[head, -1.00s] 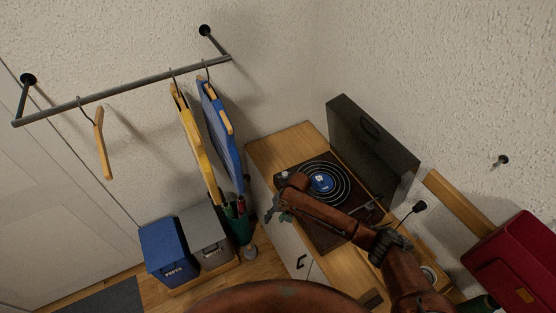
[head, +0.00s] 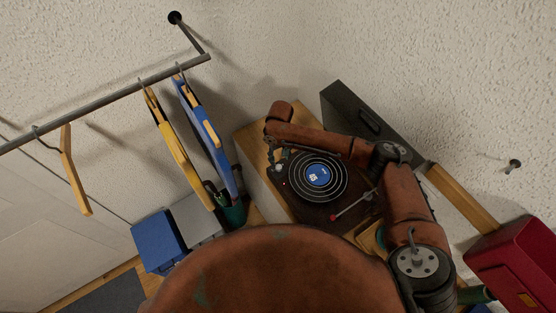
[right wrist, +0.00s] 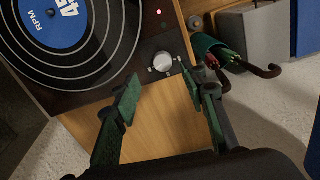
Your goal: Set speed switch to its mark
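The dark brown turntable (head: 313,215) sits on a wooden cabinet top, with a ringed platter and a blue label (head: 318,175) reading 45 RPM. In the right wrist view, a round silver knob (right wrist: 162,62) sits near the turntable's corner, with a small pale piece beside it; I cannot tell which is the speed switch. No mark is clearly readable. My right gripper (right wrist: 160,78) is open and empty, its green fingers apart on either side of the knob's near side, with no contact visible. In the head view the gripper (head: 275,160) is at the turntable's left end. My left gripper is not in view.
A red light (right wrist: 158,11) glows on the turntable. The raised dark lid (head: 350,120) stands behind it, and the tonearm (head: 350,207) lies at its right. Blue and grey boxes (head: 158,241) and a green umbrella holder (head: 232,214) stand left of the cabinet.

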